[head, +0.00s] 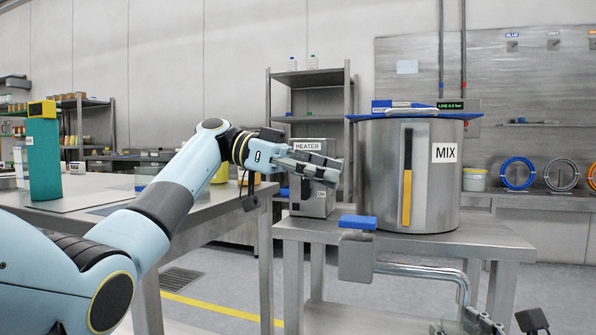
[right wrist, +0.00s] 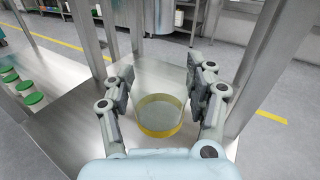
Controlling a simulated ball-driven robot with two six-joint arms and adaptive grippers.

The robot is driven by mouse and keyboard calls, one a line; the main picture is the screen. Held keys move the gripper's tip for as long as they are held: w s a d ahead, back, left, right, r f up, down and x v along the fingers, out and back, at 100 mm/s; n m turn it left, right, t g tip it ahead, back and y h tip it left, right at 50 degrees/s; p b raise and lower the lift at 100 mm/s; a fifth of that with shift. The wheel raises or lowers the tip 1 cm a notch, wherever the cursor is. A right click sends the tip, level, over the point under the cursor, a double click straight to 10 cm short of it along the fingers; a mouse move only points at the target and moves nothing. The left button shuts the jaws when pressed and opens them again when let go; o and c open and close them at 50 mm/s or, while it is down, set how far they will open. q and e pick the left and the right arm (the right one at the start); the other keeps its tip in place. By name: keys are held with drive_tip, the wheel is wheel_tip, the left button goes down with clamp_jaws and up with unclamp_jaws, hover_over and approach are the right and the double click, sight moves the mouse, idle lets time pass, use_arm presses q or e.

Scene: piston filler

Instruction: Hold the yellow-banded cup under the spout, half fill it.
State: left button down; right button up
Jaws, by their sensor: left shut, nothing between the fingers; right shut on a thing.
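A steel tank marked MIX (head: 435,195) stands on a steel table, with a yellow level strip (head: 407,197) on its front. A blue-topped valve (head: 357,240) sits at the table edge, and a bent spout pipe (head: 425,271) runs right from it and turns down. My left gripper (head: 335,172) is shut and empty, in front of the heater box, left of the tank. My right gripper (right wrist: 160,72) is shut on the clear yellow-banded cup (right wrist: 158,115), which looks upright; I cannot tell its contents. In the head view, only my right gripper's tips (head: 505,325) show, low right.
The heater box (head: 312,200) stands at the table's left end. Several green-lidded jars (right wrist: 33,98) stand left in the right wrist view. Steel table legs (right wrist: 255,65) rise close to my right gripper. A steel shelf (right wrist: 80,120) lies below the cup.

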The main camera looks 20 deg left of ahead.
sight(365, 223)
use_arm(q)
drive_tip(key=f, duration=0.1)
drive_tip(key=d+f, duration=0.1)
drive_tip(key=f, duration=0.1)
drive_tip(key=d+f, duration=0.1)
drive_tip(key=shift+f, duration=0.25)
drive_tip(key=shift+f, duration=0.1)
drive_tip(key=shift+f, duration=0.85)
idle(1.0)
